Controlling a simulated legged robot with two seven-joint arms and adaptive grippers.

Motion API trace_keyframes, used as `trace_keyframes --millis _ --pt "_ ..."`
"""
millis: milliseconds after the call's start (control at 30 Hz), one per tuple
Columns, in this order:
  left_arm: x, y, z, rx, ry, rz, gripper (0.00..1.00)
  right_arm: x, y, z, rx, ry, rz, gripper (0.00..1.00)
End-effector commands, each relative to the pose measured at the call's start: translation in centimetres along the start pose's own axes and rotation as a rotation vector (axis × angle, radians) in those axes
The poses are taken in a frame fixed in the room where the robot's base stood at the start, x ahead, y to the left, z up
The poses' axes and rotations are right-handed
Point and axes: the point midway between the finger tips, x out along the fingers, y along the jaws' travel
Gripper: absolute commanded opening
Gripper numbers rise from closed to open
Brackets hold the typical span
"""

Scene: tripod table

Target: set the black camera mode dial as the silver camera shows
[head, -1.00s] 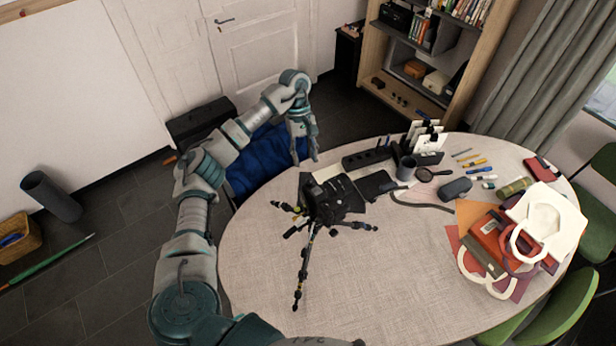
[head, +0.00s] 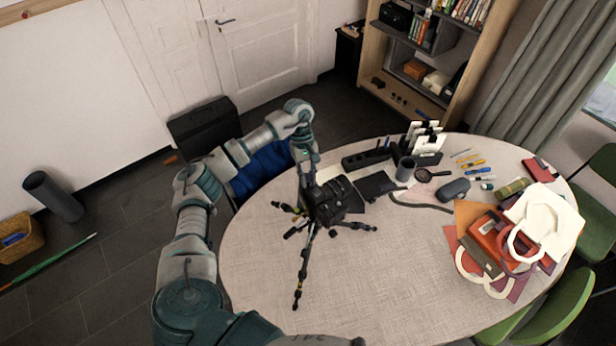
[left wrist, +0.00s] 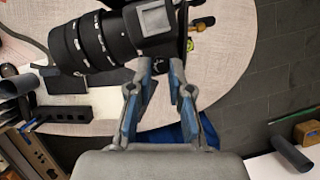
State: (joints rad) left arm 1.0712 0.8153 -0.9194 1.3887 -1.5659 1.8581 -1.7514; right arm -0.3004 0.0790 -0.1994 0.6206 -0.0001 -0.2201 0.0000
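The black camera (head: 338,196) sits on a small black tripod (head: 303,262) on the round table. In the left wrist view the camera (left wrist: 90,42) fills the top, its thick lens pointing left and a grey square part on its top. My left gripper (head: 307,197) reaches down right beside the camera. In the left wrist view its fingers (left wrist: 159,66) are apart, with nothing held between them; the tips overlap the camera's edge, and I cannot tell whether they touch it. I cannot make out the mode dial or a silver camera. My right gripper is not in view.
The round table (head: 400,275) is clear at the front. Bags and papers (head: 540,225) cover the right side. A blue chair (head: 258,170) is behind the table.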

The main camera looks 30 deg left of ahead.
Motion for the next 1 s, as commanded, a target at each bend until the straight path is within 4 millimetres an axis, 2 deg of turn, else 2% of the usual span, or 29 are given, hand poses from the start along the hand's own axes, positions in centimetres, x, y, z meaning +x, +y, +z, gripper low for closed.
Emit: trace_keyframes --millis 367,1000 --pt "0.1 -0.1 0.1 -0.05 -0.001 0.022 0.0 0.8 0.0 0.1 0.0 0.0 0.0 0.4" --pt "0.2 -0.4 0.2 -0.465 -0.001 0.195 0.0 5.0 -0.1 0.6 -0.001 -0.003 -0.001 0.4"
